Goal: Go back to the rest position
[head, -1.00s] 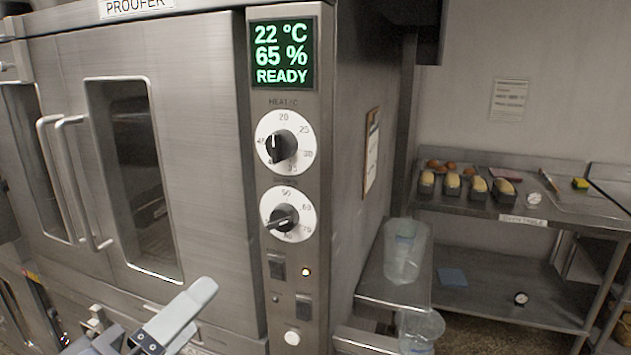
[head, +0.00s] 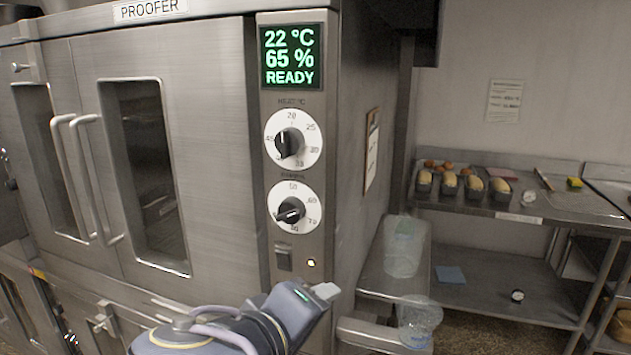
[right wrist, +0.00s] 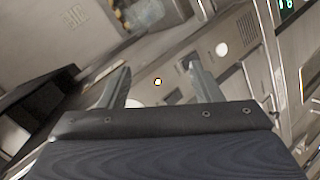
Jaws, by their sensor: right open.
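My right gripper (head: 322,291) is low in the head view, in front of the lower part of the proofer's control panel (head: 268,235). Its forearm and wrist fill the bottom middle. In the right wrist view, the two grey fingers of my right gripper (right wrist: 160,88) stand apart with nothing between them. The panel's small lit lamp (right wrist: 157,82) shows beyond the gap, with a white round button (right wrist: 221,49) to its right. My left gripper is not in view.
The proofer (head: 215,150) stands close, doors shut; its display (head: 290,57) reads 22 °C, 65 %, READY. To the right, a low steel shelf holds clear containers (head: 403,250). A steel table (head: 560,215) behind carries several loaf tins (head: 450,185).

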